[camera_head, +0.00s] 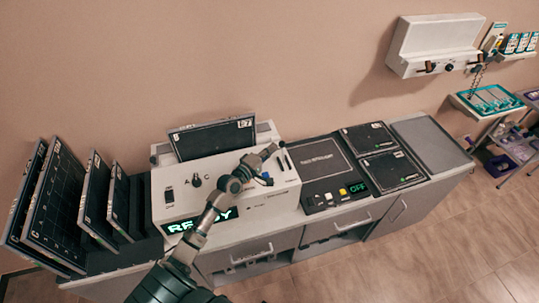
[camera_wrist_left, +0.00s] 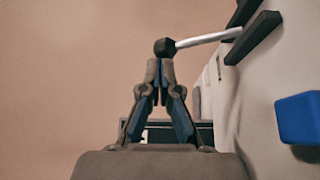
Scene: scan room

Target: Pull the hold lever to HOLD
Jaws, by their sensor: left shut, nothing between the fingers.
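The hold lever (camera_wrist_left: 205,40) is a silver rod with a black knob (camera_wrist_left: 165,47), sticking out of a dark slot (camera_wrist_left: 255,35) in the white console in the left wrist view. In the head view the console (camera_head: 180,180) stands against the wall, and the lever's slot (camera_head: 288,161) is at its right end. My left gripper (camera_wrist_left: 160,66) is shut and empty, its fingertips right at the knob; I cannot tell whether they touch. In the head view the left gripper (camera_head: 270,151) is over the console's right part. The right gripper is not in view.
A blue button (camera_wrist_left: 298,118) sits on the console near the slot. A green display (camera_head: 190,222) is partly hidden by my arm. Dark panels (camera_head: 60,200) stand at the left.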

